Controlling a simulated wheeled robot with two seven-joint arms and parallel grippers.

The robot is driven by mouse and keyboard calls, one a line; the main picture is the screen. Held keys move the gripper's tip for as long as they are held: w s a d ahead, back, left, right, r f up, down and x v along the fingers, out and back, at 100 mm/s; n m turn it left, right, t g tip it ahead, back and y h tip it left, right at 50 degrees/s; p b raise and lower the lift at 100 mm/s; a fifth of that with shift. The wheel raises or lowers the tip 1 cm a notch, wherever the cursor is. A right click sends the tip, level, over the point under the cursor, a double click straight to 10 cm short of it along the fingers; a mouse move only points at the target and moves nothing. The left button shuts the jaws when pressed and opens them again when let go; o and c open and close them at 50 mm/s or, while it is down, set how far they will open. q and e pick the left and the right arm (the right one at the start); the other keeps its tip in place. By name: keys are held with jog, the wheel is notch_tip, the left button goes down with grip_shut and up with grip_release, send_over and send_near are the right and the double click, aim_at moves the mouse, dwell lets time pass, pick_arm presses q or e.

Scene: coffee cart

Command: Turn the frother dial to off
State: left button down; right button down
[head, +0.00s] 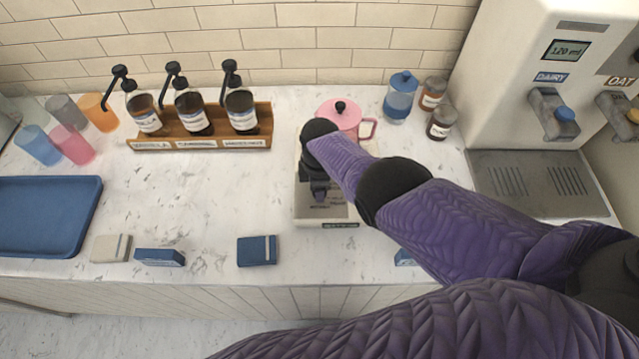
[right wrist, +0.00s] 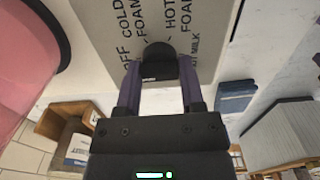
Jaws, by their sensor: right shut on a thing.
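The frother (head: 302,207) is a pale base with a grey panel, standing on the counter with a pink lidded pitcher (head: 335,113) at its back. The right wrist view shows its panel (right wrist: 215,45) with the labels OFF, COLD FOAM, HOT FOAM and HOT MILK. The dark dial (right wrist: 160,60) sits between the fingers of my right gripper (right wrist: 160,75), which is shut on it. A small pale mark shows on the dial's near edge, but I cannot tell which label the dial points to. In the head view my right gripper (head: 319,195) is over the panel and hides the dial.
A wooden rack (head: 200,143) with pump bottles stands left of the frother. A blue canister (head: 399,97) and brown jars (head: 441,122) stand to its right, near the milk dispenser (head: 535,60). Small boxes (head: 257,250) lie along the front edge.

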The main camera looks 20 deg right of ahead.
jog(key=shift+c, duration=1)
grip_release()
notch_tip(320, 180, up, 10)
jog(key=p, duration=0.8)
jog(key=shift+f, duration=0.1)
